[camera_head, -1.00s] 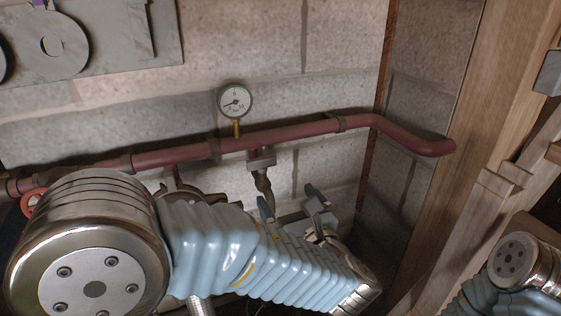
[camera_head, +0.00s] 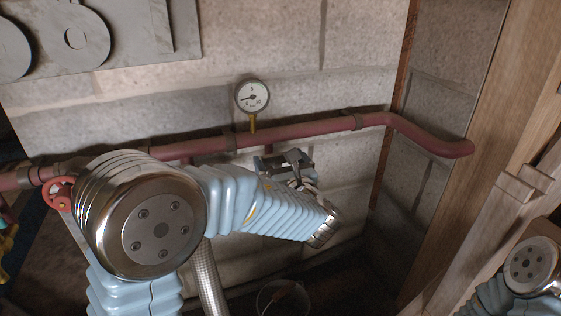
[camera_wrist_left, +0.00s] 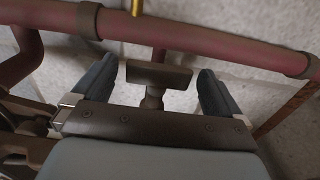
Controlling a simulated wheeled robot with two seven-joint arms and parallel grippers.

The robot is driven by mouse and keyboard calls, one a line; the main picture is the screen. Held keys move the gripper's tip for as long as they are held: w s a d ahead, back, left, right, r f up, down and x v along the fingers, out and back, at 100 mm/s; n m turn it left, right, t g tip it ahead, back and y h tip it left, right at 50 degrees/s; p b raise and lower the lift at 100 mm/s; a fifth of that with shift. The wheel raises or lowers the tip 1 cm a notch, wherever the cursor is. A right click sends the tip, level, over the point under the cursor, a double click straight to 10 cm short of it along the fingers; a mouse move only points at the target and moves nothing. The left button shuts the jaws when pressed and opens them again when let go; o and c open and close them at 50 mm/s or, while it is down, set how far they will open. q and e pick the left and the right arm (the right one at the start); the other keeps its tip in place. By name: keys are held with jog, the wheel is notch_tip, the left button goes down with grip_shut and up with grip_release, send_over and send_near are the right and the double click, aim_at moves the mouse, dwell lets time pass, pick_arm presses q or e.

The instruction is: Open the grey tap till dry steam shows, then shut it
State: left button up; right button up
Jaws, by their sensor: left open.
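The grey tap (camera_wrist_left: 158,76) has a flat T-shaped handle on a short stem below the red-brown pipe. In the left wrist view it stands between the two fingers of my left gripper (camera_wrist_left: 154,86), with a visible gap on each side. My left gripper (camera_head: 281,161) is open, just below the pipe in the head view, where it and its wrist hide most of the tap. I see no steam, and the tap's outlet is hidden. My right gripper is out of view; only part of that arm shows at lower right.
The red-brown pipe (camera_head: 310,130) runs along the block wall. A round gauge (camera_head: 252,97) stands above it. A red handwheel (camera_head: 60,193) is at the left. A clear bucket (camera_head: 283,298) stands low at the bottom. A wooden post (camera_head: 465,190) rises at the right.

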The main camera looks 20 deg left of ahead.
pick_arm(q)
jog(key=c, duration=0.9)
jog(key=shift+c, duration=0.2)
jog(key=shift+w+d+r+n+g+y+p, duration=0.1)
jog(key=shift+n+g+y+p, duration=0.3)
jog(key=shift+y+p, duration=0.1)
jog(key=shift+d+r+n+g+y+p, duration=0.1)
jog(key=shift+n+g+y+p, duration=0.2)
jog(key=shift+g+y+p, duration=0.15)
jog(key=n+g+y+p, duration=0.1)
jog(key=n+g+p, duration=0.1)
jog(key=n+g+y+p, duration=0.2)
jog(key=g, duration=0.1)
jog(key=w+n+g+y+p, duration=0.1)
jog(key=n+g+y+p, duration=0.1)
jog(key=shift+d+g+p, duration=0.35)
jog(key=shift+p, duration=0.05)
jog(key=n+g, duration=0.2)
jog(key=g, duration=0.1)
jog(key=n+g+y+p, duration=0.1)
jog(key=shift+w+f, duration=0.2)
jog(key=shift+w, duration=0.15)
jog(key=shift+w+n+g, duration=0.15)
jog(key=shift+n+g, duration=0.6)
jog(key=shift+g, duration=0.5)
jog(key=shift+w+n+g, duration=0.15)
jog(key=shift+n+g, duration=0.6)
jog(key=shift+g, duration=0.8)
